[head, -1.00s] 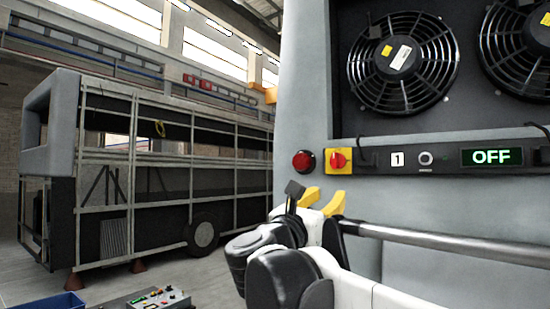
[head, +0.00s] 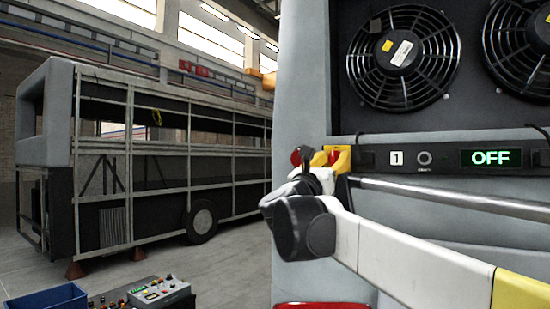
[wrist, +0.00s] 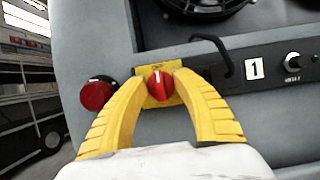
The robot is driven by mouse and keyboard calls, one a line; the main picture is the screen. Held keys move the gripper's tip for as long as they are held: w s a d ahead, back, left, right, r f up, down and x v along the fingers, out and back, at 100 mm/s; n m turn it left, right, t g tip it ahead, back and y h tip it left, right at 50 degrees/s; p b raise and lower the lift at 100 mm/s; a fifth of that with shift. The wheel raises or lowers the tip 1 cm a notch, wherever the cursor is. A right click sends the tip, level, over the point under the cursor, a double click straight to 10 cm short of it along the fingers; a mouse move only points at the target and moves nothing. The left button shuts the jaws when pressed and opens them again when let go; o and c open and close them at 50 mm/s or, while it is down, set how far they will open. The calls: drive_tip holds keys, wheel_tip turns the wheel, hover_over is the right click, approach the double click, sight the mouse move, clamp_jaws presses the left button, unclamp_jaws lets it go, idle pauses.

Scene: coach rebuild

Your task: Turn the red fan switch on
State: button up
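The red fan switch (wrist: 159,86) is a red knob on a yellow plate (wrist: 146,72) on the grey panel. In the wrist view my gripper (wrist: 160,80) has its two yellow fingers spread, with one tip on each side of the knob. I cannot tell whether the tips touch it. In the head view my gripper covers most of the switch, and only a bit of the yellow plate (head: 343,153) shows clearly. The display (head: 491,157) to the right reads OFF in green.
A round red lamp or button (wrist: 96,94) sits just left of the switch, close to the left finger. A black cable (wrist: 222,57) and a small round knob (wrist: 292,62) are to the right. Two fans (head: 402,54) are above. A control box (head: 158,290) stands lower left.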

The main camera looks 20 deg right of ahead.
clamp_jaws()
drive_tip(key=shift+m, duration=0.4)
drive_tip(key=m+g+h, duration=0.1)
drive_tip(key=m, duration=0.2)
drive_tip(key=m+g+p, duration=0.1)
drive_tip(key=m+g, duration=0.1)
drive_tip(key=m, duration=0.1)
drive_tip(key=shift+r+m+h, duration=0.1)
drive_tip(key=shift+m+h, duration=0.2)
drive_tip(key=shift+h, duration=0.1)
drive_tip(key=m+g+p, duration=0.1)
drive_tip(key=m, duration=0.2)
drive_tip(key=m+g+p, duration=0.1)
drive_tip(key=m+g, duration=0.1)
drive_tip(key=m, duration=0.1)
drive_tip(key=shift+a+r, duration=0.1)
drive_tip(key=m+g+p, duration=0.1)
drive_tip(key=m, duration=0.1)
drive_tip(key=m+g+p, duration=0.1)
drive_tip(key=m, duration=0.2)
drive_tip(key=shift+y, duration=0.3)
drive_tip(key=shift+m+g+y+p, duration=0.4)
drive_tip(key=shift+m+y+p, duration=0.45)
drive_tip(key=shift+m, duration=1.15)
